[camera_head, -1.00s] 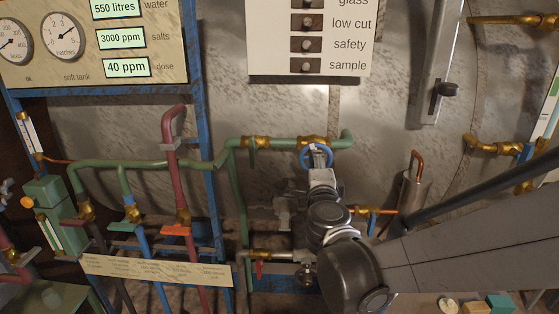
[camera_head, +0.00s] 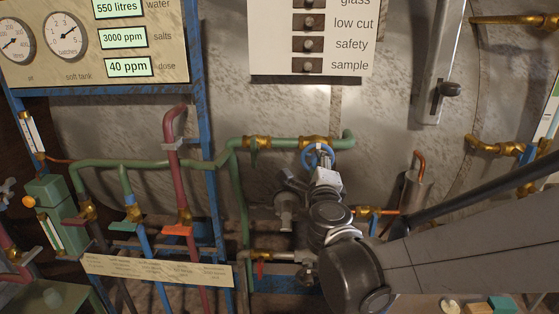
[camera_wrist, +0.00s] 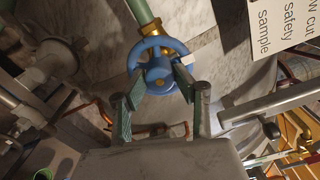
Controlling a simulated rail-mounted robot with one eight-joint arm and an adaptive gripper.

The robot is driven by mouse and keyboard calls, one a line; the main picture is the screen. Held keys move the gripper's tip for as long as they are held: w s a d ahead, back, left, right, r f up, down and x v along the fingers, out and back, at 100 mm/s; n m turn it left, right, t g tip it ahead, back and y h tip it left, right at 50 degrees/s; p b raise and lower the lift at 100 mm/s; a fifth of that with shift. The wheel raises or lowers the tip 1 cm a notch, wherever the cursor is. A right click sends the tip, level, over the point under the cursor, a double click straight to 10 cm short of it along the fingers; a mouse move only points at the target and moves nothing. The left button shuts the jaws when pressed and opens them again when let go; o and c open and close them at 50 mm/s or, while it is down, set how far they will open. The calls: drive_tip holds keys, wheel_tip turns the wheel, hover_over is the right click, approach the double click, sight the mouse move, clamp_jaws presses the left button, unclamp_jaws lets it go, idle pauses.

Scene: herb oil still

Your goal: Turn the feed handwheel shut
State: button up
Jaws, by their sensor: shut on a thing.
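The feed handwheel is a blue ring (camera_head: 310,153) on a brass fitting of the green pipe (camera_head: 285,142), right of centre in the head view. In the wrist view the blue handwheel (camera_wrist: 157,49) fills the upper middle, with a brass neck above it. My gripper (camera_wrist: 159,88) is shut on it, a green-padded finger against each side of the hub. In the head view my gripper (camera_head: 323,170) reaches up to the wheel from below and hides part of it.
A red pipe (camera_head: 175,160) rises left of the wheel beside the blue frame (camera_head: 203,110). A white label panel (camera_head: 320,40) hangs above. A red-handled valve (camera_head: 262,262) sits below.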

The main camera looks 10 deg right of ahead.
drive_tip(key=o, duration=1.1)
drive_tip(key=v, duration=1.2)
